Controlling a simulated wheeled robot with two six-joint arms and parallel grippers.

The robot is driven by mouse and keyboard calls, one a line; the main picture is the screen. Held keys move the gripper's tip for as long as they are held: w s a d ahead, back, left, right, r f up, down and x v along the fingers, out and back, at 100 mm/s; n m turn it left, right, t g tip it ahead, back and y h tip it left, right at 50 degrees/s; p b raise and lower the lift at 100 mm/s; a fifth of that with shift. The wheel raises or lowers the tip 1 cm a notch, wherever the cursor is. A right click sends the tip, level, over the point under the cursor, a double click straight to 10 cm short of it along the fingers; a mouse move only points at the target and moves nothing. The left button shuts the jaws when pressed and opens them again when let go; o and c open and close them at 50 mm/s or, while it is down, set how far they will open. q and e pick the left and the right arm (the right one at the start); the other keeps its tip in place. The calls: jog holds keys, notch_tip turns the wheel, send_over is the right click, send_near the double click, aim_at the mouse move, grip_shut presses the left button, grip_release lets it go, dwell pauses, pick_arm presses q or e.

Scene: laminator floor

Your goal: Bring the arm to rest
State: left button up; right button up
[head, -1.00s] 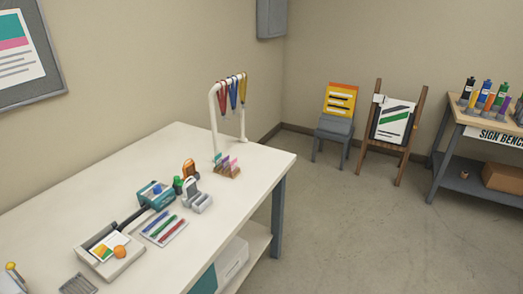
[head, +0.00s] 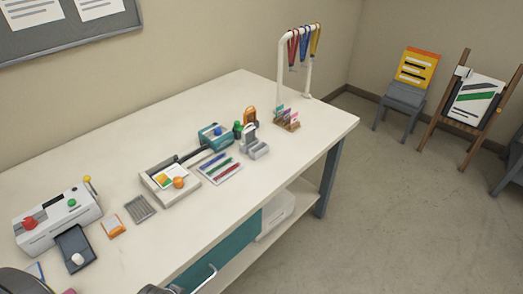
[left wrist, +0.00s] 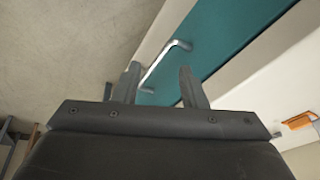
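My left gripper (left wrist: 161,80) shows in the left wrist view with its two grey fingers apart and nothing between them that I can make out. A silver bar handle (left wrist: 166,62) on a teal drawer front (left wrist: 220,35) lies beyond the fingertips; whether they touch it I cannot tell. In the head view the teal drawer (head: 228,252) is under the front edge of the white table (head: 240,95), and its handle shows at the bottom edge. My right gripper is not in view.
A chair (head: 404,95) and an easel (head: 475,100) stand beyond open floor.

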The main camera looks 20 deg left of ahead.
pick_arm(q)
jog(key=s+f+g+b, duration=0.1)
jog(key=s+f, duration=0.4)
jog(key=f, duration=0.9)
jog(key=s+f+b, duration=0.2)
jog(key=s+f, duration=0.2)
jog(key=f, duration=1.1)
jog(key=s+f+g, duration=0.1)
jog(key=s+f, duration=0.4)
jog(key=s, duration=0.3)
jog(key=shift+d+f+h, duration=0.3)
jog(key=shift+d+f, duration=0.05)
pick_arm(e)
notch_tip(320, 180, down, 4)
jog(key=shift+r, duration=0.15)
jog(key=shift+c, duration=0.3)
